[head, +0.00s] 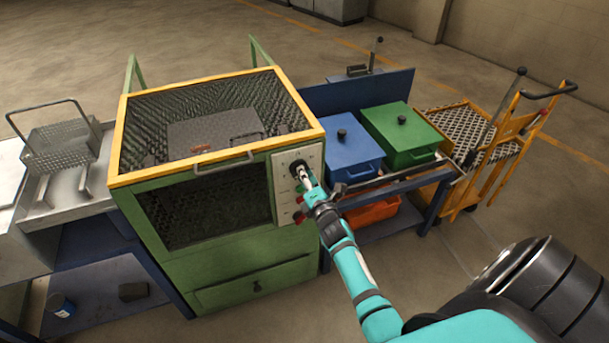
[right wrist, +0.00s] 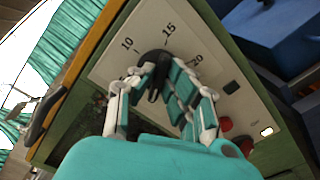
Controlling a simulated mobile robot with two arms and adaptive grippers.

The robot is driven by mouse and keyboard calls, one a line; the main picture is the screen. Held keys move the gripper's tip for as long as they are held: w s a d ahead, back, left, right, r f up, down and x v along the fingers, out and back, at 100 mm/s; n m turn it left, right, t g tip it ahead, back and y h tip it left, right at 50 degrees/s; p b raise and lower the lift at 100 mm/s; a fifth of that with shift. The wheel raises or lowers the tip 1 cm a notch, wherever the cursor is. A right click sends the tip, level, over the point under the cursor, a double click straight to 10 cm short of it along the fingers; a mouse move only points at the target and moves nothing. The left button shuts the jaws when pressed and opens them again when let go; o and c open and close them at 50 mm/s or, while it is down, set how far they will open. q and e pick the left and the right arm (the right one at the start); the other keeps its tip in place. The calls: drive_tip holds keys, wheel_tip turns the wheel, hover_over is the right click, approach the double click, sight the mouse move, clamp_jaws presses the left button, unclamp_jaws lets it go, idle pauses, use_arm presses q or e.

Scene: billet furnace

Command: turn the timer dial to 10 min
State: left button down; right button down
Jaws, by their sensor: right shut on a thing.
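The timer dial (head: 297,168) is a black knob on the pale control panel (head: 285,200) at the furnace's right front. In the right wrist view the dial (right wrist: 154,60) shows between the fingers, with the printed marks 10, 15 and 20 around its upper side. Its black grip runs down from the hub, partly hidden by the fingers, and I cannot tell which mark it points to. My right gripper (head: 303,180) is at the panel, its fingers (right wrist: 160,95) shut on the dial. My left gripper is not in view.
The green furnace (head: 230,265) has a yellow-rimmed mesh top. Red buttons (right wrist: 226,125) sit low on the panel. A blue box (head: 345,150) and a green box (head: 405,130) stand on the bench to the right. A yellow cart (head: 500,140) stands beyond.

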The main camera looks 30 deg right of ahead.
drive_tip(key=shift+a+f+m+p, duration=0.15)
drive_tip(key=shift+m+p, duration=0.15)
drive_tip(key=shift+m, duration=3.55)
drive_tip(key=shift+f+m+p, duration=0.2)
drive_tip(key=shift+m+p, duration=0.1)
drive_tip(key=shift+m, duration=3.5)
drive_tip(key=shift+a+f+m+p, duration=0.15)
drive_tip(key=shift+m+p, duration=0.15)
drive_tip(key=shift+m, duration=3.55)
drive_tip(key=c, duration=1.4)
unclamp_jaws()
drive_tip(key=shift+d, duration=0.1)
drive_tip(key=shift+o, duration=0.2)
drive_tip(key=v, duration=1.2)
